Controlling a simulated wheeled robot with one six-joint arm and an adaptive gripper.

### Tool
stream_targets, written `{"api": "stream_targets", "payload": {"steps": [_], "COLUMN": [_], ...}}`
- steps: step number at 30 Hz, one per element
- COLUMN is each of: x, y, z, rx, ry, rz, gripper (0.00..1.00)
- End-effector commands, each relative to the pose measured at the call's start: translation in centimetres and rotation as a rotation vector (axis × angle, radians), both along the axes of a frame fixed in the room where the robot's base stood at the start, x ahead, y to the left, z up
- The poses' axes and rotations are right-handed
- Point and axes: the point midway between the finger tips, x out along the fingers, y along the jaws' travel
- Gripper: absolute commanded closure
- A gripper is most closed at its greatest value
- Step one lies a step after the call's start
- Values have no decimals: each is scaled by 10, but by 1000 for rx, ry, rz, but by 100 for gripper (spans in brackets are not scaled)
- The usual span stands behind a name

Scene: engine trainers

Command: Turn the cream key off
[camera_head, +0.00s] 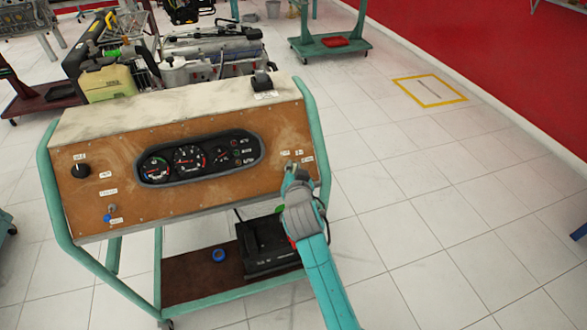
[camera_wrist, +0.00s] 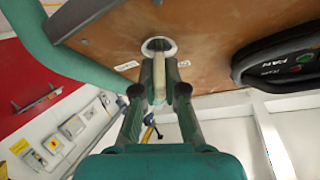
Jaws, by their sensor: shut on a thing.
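The cream key (camera_wrist: 155,68) sits in a round white-rimmed switch (camera_wrist: 158,42) on the brown wooden panel. In the wrist view it stands between the two fingers of my gripper (camera_wrist: 160,82), which are closed on it from both sides. In the head view my gripper (camera_head: 290,170) is at the right end of the panel, just below small white labels (camera_head: 299,154). There it hides the key and most of the switch.
The panel (camera_head: 112,165) carries a gauge cluster (camera_head: 198,158), a black knob (camera_head: 81,171) and a small toggle (camera_head: 111,209). A teal frame (camera_head: 309,120) borders it. A black battery-like box (camera_head: 262,255) sits on the lower shelf. The floor to the right is clear.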

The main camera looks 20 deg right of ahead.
Motion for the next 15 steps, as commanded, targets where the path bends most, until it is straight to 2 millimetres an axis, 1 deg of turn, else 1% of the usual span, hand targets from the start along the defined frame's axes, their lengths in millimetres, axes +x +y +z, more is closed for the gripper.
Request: {"api": "stream_targets", "payload": {"steps": [9, 15], "x": [0, 0], "y": [-1, -1], "z": [0, 0], "rx": [-185, -274], "ry": [-1, 0], "rz": [165, 246], "gripper": [100, 100]}}
